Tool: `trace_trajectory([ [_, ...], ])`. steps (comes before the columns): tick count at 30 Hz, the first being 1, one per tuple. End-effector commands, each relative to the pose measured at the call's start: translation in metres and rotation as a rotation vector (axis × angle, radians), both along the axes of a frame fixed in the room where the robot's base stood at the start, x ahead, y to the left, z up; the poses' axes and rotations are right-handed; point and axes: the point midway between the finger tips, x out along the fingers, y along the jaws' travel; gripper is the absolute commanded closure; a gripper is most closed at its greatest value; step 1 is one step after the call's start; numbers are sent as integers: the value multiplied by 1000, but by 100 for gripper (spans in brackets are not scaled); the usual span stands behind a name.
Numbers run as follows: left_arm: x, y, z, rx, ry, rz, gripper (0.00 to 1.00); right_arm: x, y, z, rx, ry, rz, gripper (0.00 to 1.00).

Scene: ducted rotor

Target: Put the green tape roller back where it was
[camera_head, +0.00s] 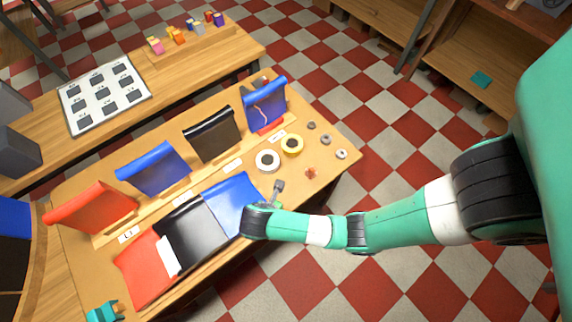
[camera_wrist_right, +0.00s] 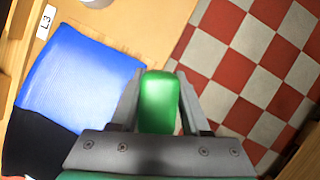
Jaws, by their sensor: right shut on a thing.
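In the right wrist view, the green tape roller (camera_wrist_right: 160,98) shows as a rounded green block between the two fingers of my right gripper (camera_wrist_right: 160,80). The gripper is shut on it. In the head view my right gripper (camera_head: 277,190) is over the table near its right-hand edge, just right of the flat blue sheet (camera_head: 230,200). The roller is too small or hidden to make out there.
A flat black sheet (camera_head: 190,228) and a red sheet (camera_head: 146,268) lie left of the blue one. Draped sheets stand behind. A small teal thing (camera_head: 104,311) is at the bottom left.

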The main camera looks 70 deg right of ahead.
Motion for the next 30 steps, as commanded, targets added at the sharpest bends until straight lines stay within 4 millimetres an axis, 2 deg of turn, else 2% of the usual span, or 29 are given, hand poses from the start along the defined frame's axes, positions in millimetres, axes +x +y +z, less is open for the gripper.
trace_trajectory([
  [1, 0, 0, -19, 0, 0, 0, 50, 0, -13, -16, -1, -3, -10, 100],
  [3, 0, 0, -37, 0, 1, 0, 50, 1, -33, -27, 0, -3, -12, 100],
  [5, 1, 0, -31, 0, 2, 0, 50, 0, -51, -26, 0, 2, -12, 100],
  [8, 0, 0, -28, 0, 1, 0, 50, 1, -79, -36, -1, 3, -11, 100],
  [9, 0, 0, -33, 0, 0, 0, 50, 1, -86, -49, 0, 6, -8, 100],
  [12, 0, 0, -38, 0, 0, 0, 50, 3, -103, -69, 1, 3, -6, 100],
  [15, 0, 0, -40, 0, 1, 0, 50, 3, -113, -81, 1, 2, -3, 100],
  [22, 0, 0, -42, 0, 1, 0, 50, 4, -120, -89, 0, 0, -2, 100],
  [24, 0, 0, -46, 0, 1, 0, 50, 4, -127, -98, 1, 2, -4, 100],
  [27, 0, 0, -50, 0, 1, 0, 50, 4, -125, -117, 1, 3, 1, 100],
  [30, 0, 0, -52, 0, 1, 0, 50, 4, -125, -125, 0, 1, 0, 100],
])
